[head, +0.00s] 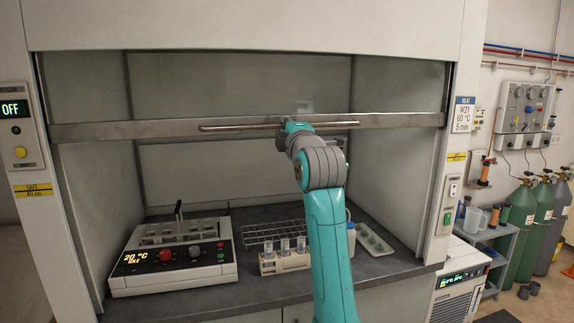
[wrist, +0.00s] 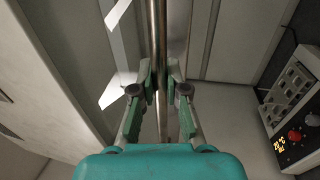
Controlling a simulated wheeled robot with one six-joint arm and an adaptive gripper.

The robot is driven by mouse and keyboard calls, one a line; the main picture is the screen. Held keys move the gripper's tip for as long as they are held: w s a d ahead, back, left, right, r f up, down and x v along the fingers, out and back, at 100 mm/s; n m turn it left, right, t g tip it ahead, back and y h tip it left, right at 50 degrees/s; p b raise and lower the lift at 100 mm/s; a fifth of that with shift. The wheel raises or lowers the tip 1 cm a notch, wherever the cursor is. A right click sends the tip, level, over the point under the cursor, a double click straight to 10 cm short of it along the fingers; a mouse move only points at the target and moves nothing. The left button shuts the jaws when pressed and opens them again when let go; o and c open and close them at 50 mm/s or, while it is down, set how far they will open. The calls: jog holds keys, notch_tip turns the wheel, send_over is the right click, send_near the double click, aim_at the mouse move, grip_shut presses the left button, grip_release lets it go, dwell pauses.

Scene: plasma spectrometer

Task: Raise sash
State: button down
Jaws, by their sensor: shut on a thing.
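The fume hood's sash shows in the head view as a clear pane with a metal bottom frame (head: 90,130) across the opening, roughly a third of the way down. A long metal handle bar (head: 225,128) runs along this frame. My gripper (wrist: 163,80) is shut on the handle bar (wrist: 160,25) in the wrist view, one finger on each side of it. In the head view my arm reaches up to the middle of the bar and hides the fingers. The opening below the frame is clear down to the worktop.
On the worktop (head: 200,292) stand a hot block (head: 172,255) reading 20 °C, a wire rack (head: 270,233), a holder with several vessels (head: 284,258) and a white tray (head: 375,240). An OFF display (head: 14,109) is at the left. Gas cylinders (head: 517,225) stand at the right.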

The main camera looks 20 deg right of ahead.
notch_tip(320, 180, up, 8)
dwell(0.5)
jog(key=c, duration=1.2)
grip_release()
jog(key=s, duration=0.4)
jog(key=s+f, duration=0.1)
jog(key=s, duration=0.2)
jog(key=s+f, duration=0.1)
jog(key=s, duration=0.3)
jog(key=shift+s+f, duration=0.2)
jog(key=shift+s, duration=0.15)
